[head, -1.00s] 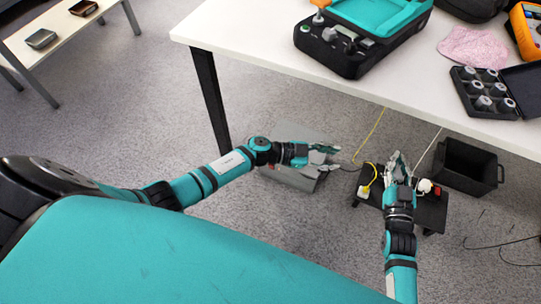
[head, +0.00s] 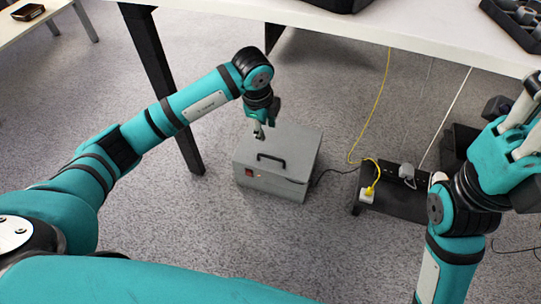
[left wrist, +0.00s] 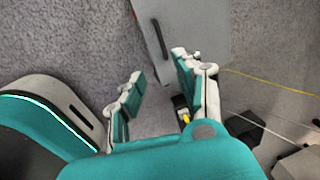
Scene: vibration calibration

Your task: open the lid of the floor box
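The floor box (head: 290,150) is a grey metal case on the floor under the table edge. Its lid looks shut, with a black handle (head: 272,160) on top and a red switch on the front. My left gripper (head: 258,132) is above the lid's back left part, behind the handle. In the left wrist view its fingers (left wrist: 160,70) are apart and empty, with the box (left wrist: 205,25) and handle (left wrist: 158,38) beyond them.
A low black stand (head: 405,200) with a yellow plug and a white plug is right of the box. Cables run down from the white table (head: 420,35). A dark table leg (head: 165,90) stands left of the box. The floor in front is clear.

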